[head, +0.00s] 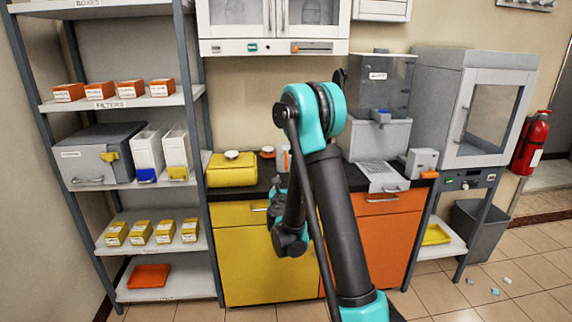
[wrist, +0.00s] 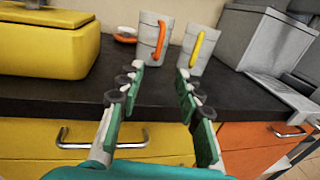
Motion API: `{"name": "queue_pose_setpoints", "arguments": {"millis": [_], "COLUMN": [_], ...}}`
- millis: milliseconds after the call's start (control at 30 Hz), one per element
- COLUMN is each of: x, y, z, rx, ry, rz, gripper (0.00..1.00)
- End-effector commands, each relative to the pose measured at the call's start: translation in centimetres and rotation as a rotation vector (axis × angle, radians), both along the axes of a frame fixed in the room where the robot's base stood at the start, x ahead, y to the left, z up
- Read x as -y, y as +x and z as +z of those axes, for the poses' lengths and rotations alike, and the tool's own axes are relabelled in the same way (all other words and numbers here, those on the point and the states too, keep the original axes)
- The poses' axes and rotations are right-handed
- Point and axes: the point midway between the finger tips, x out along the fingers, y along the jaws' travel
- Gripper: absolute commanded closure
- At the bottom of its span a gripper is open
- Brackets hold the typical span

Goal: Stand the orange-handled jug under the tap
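The orange-handled jug (wrist: 147,36) is a grey-white jug standing upright on the dark worktop, beyond my fingertips in the wrist view. In the head view the jug (head: 282,160) shows partly beside my arm. A similar jug with a yellow handle (wrist: 208,48) stands just to its right. My gripper (wrist: 159,72) is open and empty, its fingers apart and pointing toward the gap between the jugs. The grey dispenser tank (head: 380,85) stands to the right, with its tap (head: 380,117) low on the front above a ribbed drip tray (head: 384,177).
A yellow box (head: 231,174) sits on the left of the worktop (wrist: 60,93), with an orange-and-white item (wrist: 125,34) behind. A small grey box (head: 419,162) stands right of the drip tray. Cabinet handles (wrist: 90,143) project at the front. Worktop before the jugs is clear.

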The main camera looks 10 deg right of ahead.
Motion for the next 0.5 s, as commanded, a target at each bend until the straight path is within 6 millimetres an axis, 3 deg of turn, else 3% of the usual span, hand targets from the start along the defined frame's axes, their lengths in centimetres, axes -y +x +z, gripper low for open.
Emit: {"name": "queue_pose_setpoints", "arguments": {"millis": [500], "x": [2.0], "y": [9.3], "z": [0.0], "rx": [0.001], "ry": [0.003], "rz": [-0.004], "gripper": [0.65]}}
